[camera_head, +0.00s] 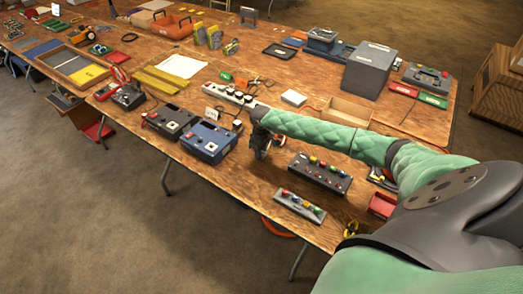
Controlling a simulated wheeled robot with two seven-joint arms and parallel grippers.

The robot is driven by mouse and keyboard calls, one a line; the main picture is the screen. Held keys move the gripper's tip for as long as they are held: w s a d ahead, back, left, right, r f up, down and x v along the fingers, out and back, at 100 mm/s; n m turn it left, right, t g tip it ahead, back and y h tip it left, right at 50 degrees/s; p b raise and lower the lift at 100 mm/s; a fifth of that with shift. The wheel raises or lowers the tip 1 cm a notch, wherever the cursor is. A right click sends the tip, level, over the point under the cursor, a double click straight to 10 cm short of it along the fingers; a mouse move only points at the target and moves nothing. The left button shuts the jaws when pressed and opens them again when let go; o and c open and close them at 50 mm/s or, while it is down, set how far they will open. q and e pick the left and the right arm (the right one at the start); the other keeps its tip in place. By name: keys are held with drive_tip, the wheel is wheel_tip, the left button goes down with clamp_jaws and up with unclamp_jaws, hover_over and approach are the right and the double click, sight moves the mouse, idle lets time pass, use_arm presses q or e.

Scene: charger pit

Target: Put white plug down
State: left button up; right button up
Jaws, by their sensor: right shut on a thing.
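My right arm reaches in from the right in a green sleeve, and its dark gripper (262,150) is low over the middle of the wooden table. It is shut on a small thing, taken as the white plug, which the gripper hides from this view. A white power strip (230,95) with several black plugs lies behind and to the left of the gripper. My left gripper is not in view.
A blue box with sockets (208,142) and a dark one (171,121) stand left of the gripper. Button panels (319,173) lie to its right. Bare wood shows near the front edge (235,180).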

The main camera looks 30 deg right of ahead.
drive_tip(key=shift+f, duration=0.1)
drive_tip(key=o, duration=1)
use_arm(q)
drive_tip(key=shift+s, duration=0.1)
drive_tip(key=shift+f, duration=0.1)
use_arm(e)
drive_tip(key=shift+r, duration=0.4)
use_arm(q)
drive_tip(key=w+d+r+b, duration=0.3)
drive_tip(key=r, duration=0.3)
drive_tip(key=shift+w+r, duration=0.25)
use_arm(e)
drive_tip(key=shift+r, duration=5.75)
